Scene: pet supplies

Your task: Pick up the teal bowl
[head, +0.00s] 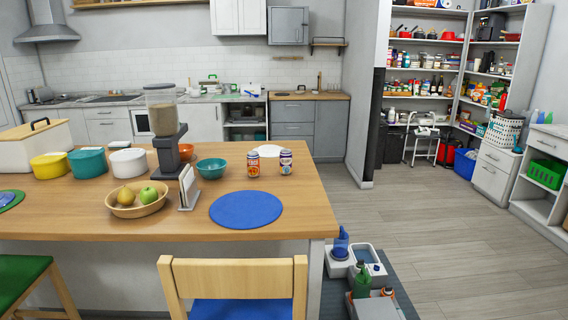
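The teal bowl (211,168) stands upright on the wooden table (300,214), right of the food dispenser and behind the blue round mat. It looks empty, and its rim is in clear view. A teal pot-like container (88,163) also stands on the table, further left between a yellow one and a white one. Neither of my grippers shows in the head view.
A chair (235,276) stands at the front. Open floor (455,240) lies right.

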